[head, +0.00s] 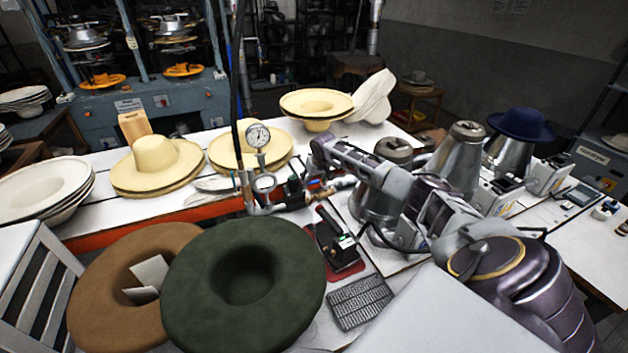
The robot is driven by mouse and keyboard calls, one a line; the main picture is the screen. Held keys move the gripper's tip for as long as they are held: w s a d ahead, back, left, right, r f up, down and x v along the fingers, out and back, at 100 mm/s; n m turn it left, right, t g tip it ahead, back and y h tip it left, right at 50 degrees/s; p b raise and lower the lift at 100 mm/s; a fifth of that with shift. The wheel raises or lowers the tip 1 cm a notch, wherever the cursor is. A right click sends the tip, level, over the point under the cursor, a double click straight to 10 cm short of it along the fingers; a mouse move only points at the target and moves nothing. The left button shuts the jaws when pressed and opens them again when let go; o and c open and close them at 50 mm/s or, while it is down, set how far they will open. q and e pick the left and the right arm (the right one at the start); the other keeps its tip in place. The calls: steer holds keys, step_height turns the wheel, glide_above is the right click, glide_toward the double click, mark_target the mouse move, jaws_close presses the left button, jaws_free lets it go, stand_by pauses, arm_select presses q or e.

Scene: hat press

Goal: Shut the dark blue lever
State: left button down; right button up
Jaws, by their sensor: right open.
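A pipe assembly with a round gauge (258,135) stands on the white table in the head view. A small dark blue lever (314,183) seems to show on its right-hand pipes, close to a red part; it is small and partly covered, so its exact position is hard to read. My right gripper (311,170) reaches in from the right and points down just above these pipes. It is open and holds nothing visible. I cannot tell whether a finger touches the lever. My left gripper is not in view.
A green hat (243,272) and a brown hat (120,290) lie in front. Cream hats (157,165) stand behind at left. Metal cones (457,155) and a dark blue hat (521,125) stand at right. A black device (331,235) sits close to the pipes.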

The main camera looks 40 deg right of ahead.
steer(key=c, duration=1.2)
